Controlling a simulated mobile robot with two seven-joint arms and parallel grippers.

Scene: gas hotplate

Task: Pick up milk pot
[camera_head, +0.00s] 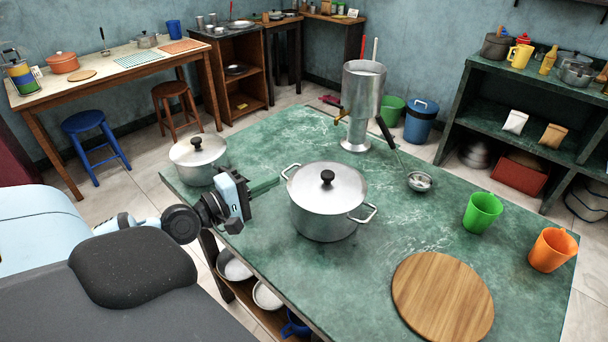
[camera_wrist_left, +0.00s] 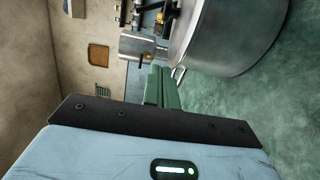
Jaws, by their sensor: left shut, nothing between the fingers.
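The task's milk pot is not labelled, and I cannot tell for sure which vessel it is. A large silver lidded pot (camera_head: 327,209) with two side handles and a black knob stands on the green table; its side shows close up in the left wrist view (camera_wrist_left: 230,40). A smaller silver lidded pot (camera_head: 198,165) stands at the table's left corner. A tall metal vessel (camera_head: 362,100) with a small tap stands at the back. My left gripper (camera_head: 276,183) is shut and empty, just left of the large pot's left handle. Its green fingers show in the left wrist view (camera_wrist_left: 160,75). My right gripper is out of view.
The green table (camera_head: 400,230) also holds a ladle (camera_head: 418,181), a green cup (camera_head: 482,212), an orange mug (camera_head: 552,249) and a round wooden board (camera_head: 442,297). Clear tabletop lies between the large pot and the cups. Bowls (camera_head: 268,295) sit on a shelf below.

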